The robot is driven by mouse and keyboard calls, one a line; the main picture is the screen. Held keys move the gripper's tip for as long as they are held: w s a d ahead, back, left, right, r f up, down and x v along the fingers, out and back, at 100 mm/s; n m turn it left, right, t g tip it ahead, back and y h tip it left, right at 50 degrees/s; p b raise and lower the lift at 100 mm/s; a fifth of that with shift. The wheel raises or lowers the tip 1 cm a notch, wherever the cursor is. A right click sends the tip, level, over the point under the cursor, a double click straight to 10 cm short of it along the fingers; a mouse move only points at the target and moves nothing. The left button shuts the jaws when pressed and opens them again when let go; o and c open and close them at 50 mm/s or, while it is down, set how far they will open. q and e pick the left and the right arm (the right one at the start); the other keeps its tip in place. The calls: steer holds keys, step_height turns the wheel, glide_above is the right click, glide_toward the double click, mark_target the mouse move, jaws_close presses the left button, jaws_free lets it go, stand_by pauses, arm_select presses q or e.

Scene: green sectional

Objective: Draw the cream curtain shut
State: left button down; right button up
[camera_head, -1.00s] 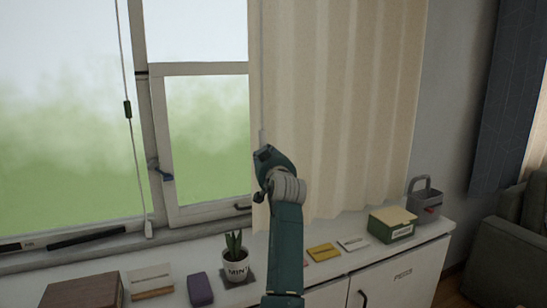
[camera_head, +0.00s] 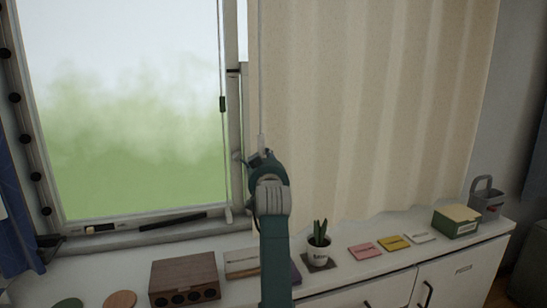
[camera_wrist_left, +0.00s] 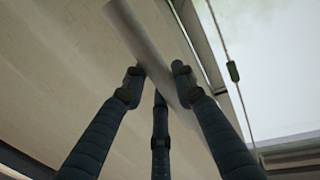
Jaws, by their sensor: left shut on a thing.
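The cream curtain (camera_head: 370,100) hangs in soft folds over the right part of the window. Its leading edge is just right of the window's middle post, and the left pane (camera_head: 135,110) is uncovered. A thin pale draw rod (camera_head: 261,80) hangs along that edge. My left gripper (camera_head: 262,157) is shut on the rod's lower part, above the sill. In the left wrist view the fingers (camera_wrist_left: 158,80) close around the rod (camera_wrist_left: 140,38), with the curtain (camera_wrist_left: 60,70) behind. My right gripper is not in view.
A blind cord with a green toggle (camera_head: 222,104) hangs left of my gripper. Below, the white cabinet top (camera_head: 345,280) bears a wooden box (camera_head: 185,278), a potted plant (camera_head: 318,245), coloured cards (camera_head: 393,243), a green box (camera_head: 455,221) and a grey caddy (camera_head: 487,196).

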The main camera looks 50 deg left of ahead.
arm_select(q)
steer(key=shift+s+a, duration=0.35)
steer(key=shift+s, duration=0.35)
steer(key=c, duration=1.4)
jaws_free()
steer(key=shift+s+a, duration=0.1)
steer(key=shift+f, duration=0.1)
steer(key=v, duration=1.2)
